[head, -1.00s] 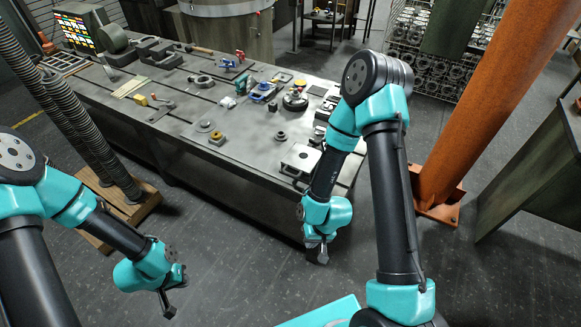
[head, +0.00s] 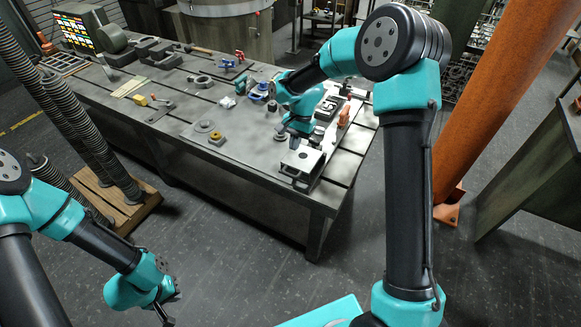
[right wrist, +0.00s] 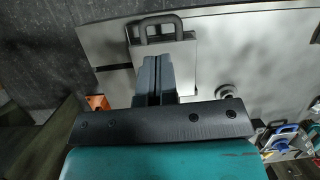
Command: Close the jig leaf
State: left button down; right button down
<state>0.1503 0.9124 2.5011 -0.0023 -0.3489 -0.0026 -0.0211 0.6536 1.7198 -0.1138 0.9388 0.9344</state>
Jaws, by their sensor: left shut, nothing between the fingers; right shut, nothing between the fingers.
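The jig (head: 312,160), a pale metal block with a flat top plate, sits at the near right corner of the bench. In the right wrist view a light grey plate (right wrist: 184,62) with a black loop handle (right wrist: 157,24) shows past my fingers. I cannot tell whether this plate is the leaf, or its angle. My right gripper (head: 294,143) is shut and empty, just above the jig's far side; its fingers (right wrist: 153,75) overlap the plate in the wrist view. Contact cannot be told. My left gripper (head: 165,316) is shut and empty, low at bottom left, away from the bench.
The steel bench (head: 265,185) has slots along its top. A yellow-topped nut (head: 216,138) and a round disc (head: 204,126) lie left of the jig. An orange upright piece (head: 344,116) and dark parts stand behind it. An orange post (head: 490,110) rises at right.

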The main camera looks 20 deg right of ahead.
aim_at(299, 162)
jog(key=shift+m, duration=0.4)
jog(key=v, duration=0.4)
jog(key=shift+w, duration=0.3)
jog(key=shift+f, duration=0.1)
jog(key=x, duration=1.3)
jog(key=shift+f, duration=0.4)
jog(key=shift+s, duration=0.15)
